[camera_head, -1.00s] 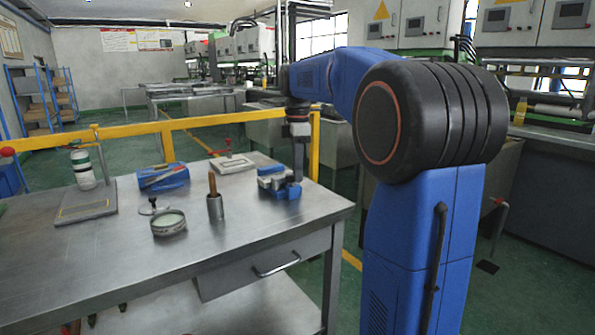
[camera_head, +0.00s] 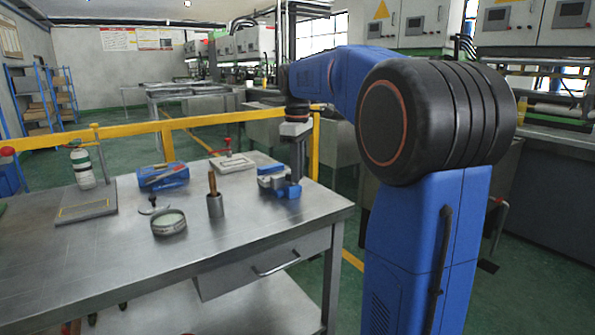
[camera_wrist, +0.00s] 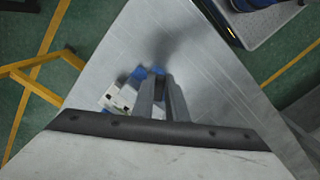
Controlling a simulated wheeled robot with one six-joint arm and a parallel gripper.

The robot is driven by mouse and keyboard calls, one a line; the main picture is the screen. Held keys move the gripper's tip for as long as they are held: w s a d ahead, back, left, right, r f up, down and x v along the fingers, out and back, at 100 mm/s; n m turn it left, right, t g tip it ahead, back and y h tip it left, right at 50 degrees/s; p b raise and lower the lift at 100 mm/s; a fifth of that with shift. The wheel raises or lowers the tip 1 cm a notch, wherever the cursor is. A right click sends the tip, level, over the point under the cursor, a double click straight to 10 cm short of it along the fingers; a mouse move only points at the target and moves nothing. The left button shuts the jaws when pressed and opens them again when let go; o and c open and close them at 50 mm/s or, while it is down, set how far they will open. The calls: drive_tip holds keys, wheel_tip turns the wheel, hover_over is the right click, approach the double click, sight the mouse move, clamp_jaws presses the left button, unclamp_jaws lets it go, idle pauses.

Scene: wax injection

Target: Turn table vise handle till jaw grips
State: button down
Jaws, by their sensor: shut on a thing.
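The table vise (camera_head: 272,177), blue with pale grey jaws, stands near the right back corner of the metal table (camera_head: 262,225). My gripper (camera_head: 297,178) points straight down at the vise's right side, its fingers closed at handle height. In the wrist view the vise (camera_wrist: 122,97) shows to the left of and behind my gripper (camera_wrist: 160,82). The fingers are close together and shut on the vise handle, which they almost wholly hide. I cannot tell how far apart the vise jaws are.
A yellow rail (camera_head: 190,122) runs behind. The front right tabletop is clear.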

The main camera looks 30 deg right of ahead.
drive_tip(key=shift+s+a+m, duration=0.1)
drive_tip(key=shift+a+m, duration=0.1)
drive_tip(key=shift+m, duration=1.7)
drive_tip(key=shift+f, duration=0.1)
drive_tip(key=c, duration=2)
unclamp_jaws()
drive_tip(key=shift+a, duration=0.15)
drive_tip(key=shift+c, duration=0.2)
drive_tip(key=shift+r, duration=0.55)
wheel_tip(320, 180, up, 19)
idle(0.6)
